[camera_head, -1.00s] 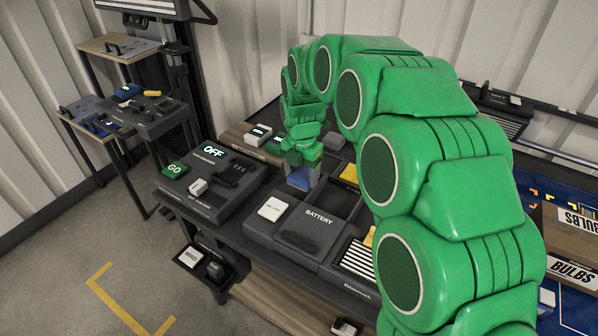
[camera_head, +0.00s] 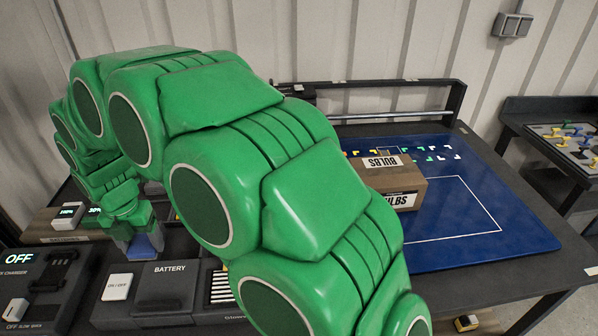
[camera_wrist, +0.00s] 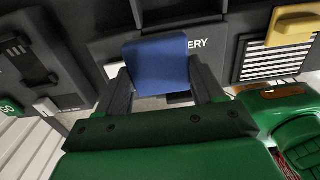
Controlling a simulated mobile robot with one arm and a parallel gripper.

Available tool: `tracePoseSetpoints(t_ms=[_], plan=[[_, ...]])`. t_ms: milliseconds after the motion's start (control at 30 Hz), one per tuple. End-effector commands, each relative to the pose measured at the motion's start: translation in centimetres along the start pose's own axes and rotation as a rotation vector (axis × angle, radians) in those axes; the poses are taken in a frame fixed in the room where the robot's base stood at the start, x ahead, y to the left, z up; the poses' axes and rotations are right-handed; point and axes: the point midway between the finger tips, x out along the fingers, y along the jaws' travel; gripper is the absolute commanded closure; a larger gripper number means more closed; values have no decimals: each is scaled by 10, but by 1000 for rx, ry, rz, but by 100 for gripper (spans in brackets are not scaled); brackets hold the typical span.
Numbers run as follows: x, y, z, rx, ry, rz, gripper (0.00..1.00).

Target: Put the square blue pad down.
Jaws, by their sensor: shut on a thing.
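The square blue pad (camera_wrist: 160,66) is held between the two dark fingers of my gripper (camera_wrist: 163,90) in the wrist view. In the head view the blue pad (camera_head: 146,246) shows just below my green wrist, with my gripper (camera_head: 142,250) over the left part of the workbench. The pad is above or beside the dark BATTERY unit (camera_head: 165,288), behind it in the head view. The frames do not clearly show whether the pad touches anything below. My green arm hides part of the bench.
A large blue mat (camera_head: 455,205) with a white outline lies at the right, mostly clear. A cardboard BULBS box (camera_head: 375,182) stands at its left part. A charger unit with an OFF display (camera_head: 40,285) is at the left. Another table (camera_head: 560,140) holds small coloured parts.

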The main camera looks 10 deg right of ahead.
Motion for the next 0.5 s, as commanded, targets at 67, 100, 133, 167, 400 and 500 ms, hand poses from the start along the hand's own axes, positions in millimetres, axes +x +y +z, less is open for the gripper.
tracePoseSetpoints(t_ms=[67, 100, 133, 167, 400, 500], plan=[[0, -2, 6, 14, 0, -1, 63], [0, -4, 11, 27, 0, -1, 63], [0, -6, 16, 39, -1, -2, 63], [-1, -8, 21, 52, -1, -3, 63], [-2, -36, 88, 221, -6, -7, 63], [-5, -53, 117, 295, -9, -9, 63]])
